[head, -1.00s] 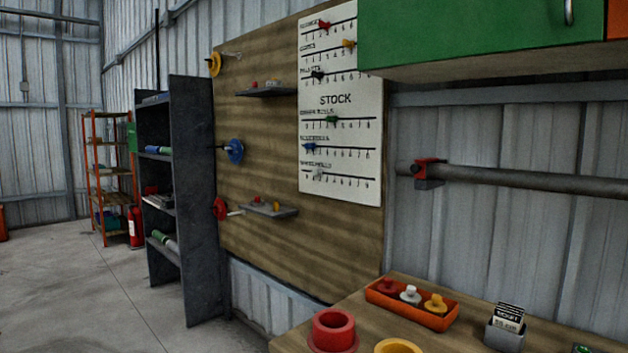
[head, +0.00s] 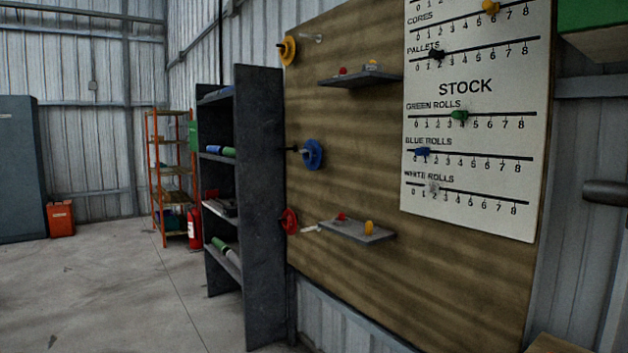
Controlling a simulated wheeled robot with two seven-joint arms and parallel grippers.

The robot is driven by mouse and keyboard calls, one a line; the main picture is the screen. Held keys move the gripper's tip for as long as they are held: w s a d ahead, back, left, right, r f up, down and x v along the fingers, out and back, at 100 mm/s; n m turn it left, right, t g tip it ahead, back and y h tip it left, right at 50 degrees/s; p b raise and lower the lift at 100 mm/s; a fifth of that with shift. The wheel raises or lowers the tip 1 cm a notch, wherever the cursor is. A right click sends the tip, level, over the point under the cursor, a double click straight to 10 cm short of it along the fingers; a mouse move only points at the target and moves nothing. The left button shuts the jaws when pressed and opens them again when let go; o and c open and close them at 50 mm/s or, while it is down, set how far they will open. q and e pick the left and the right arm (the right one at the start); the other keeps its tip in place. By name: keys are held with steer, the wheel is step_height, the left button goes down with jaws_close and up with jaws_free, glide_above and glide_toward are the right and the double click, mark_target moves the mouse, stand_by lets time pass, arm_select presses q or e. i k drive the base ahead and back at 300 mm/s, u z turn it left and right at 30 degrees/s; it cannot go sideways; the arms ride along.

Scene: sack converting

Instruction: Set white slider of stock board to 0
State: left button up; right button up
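The stock board (head: 470,86) is a white panel on a wooden wall board, at the upper right of the head view. Its lowest scale, labelled white rolls, has a pale slider (head: 433,188) that sits at about 2, right of the 0 at the scale's left end. Above it, the blue slider (head: 422,152) is at about 1 and the green slider (head: 459,115) at about 4. Neither of my grippers shows in the head view.
Small shelves (head: 357,231) and coloured discs on pegs, such as the blue one (head: 313,155), stick out from the wooden board (head: 350,180). A dark shelf rack (head: 262,200) stands to its left. The concrete floor (head: 100,290) at left is clear.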

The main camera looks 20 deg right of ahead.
mark_target(434, 187)
steer(key=z, duration=0.35)
steer(key=i, duration=2.2)
steer(key=z, duration=1.05)
steer(key=i, duration=0.25)
steer(key=z, duration=0.2)
